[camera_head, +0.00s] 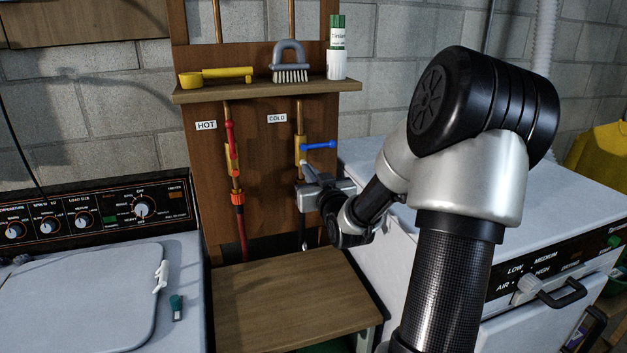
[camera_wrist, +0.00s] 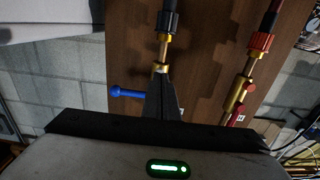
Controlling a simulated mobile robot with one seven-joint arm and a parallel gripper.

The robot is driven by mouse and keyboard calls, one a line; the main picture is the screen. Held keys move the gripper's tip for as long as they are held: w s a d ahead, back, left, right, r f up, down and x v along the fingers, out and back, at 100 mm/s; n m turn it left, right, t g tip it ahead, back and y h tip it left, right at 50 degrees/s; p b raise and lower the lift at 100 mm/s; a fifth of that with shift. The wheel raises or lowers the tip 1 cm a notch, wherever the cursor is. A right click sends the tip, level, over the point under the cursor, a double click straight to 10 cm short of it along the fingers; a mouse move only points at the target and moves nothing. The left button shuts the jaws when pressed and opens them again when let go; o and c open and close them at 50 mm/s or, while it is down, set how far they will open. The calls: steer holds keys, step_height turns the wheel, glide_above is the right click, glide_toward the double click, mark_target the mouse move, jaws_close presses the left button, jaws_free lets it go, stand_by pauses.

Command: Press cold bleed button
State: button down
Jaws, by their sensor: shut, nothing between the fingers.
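The cold valve (camera_head: 300,145) is a brass body with a blue lever (camera_head: 320,145), mounted on the wooden board below the COLD label (camera_head: 277,118). My gripper (camera_head: 306,171) is shut and empty, with its tips at the lower part of the cold valve. In the wrist view the dark fingers (camera_wrist: 160,82) overlap the brass valve, with the blue lever (camera_wrist: 126,93) to their left. I cannot tell whether the tips touch the valve. I cannot make out the bleed button; the fingers cover part of the valve.
The hot valve (camera_head: 232,155) with its red lever is left of the cold one. A shelf (camera_head: 225,93) above holds a yellow scoop, a brush and a can. A wooden stool (camera_head: 285,300) stands below. A washer (camera_head: 90,290) and a dryer (camera_head: 480,200) flank the board.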

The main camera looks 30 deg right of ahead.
steer(key=shift+w+d, duration=0.1)
steer(key=shift+w, duration=0.2)
steer(key=shift+w, duration=0.1)
steer(key=shift+w+d+b, duration=0.15)
steer(key=shift+w+b, duration=0.25)
steer(key=shift+w, duration=0.15)
stand_by(2.5)
steer(key=shift+v, duration=2.8)
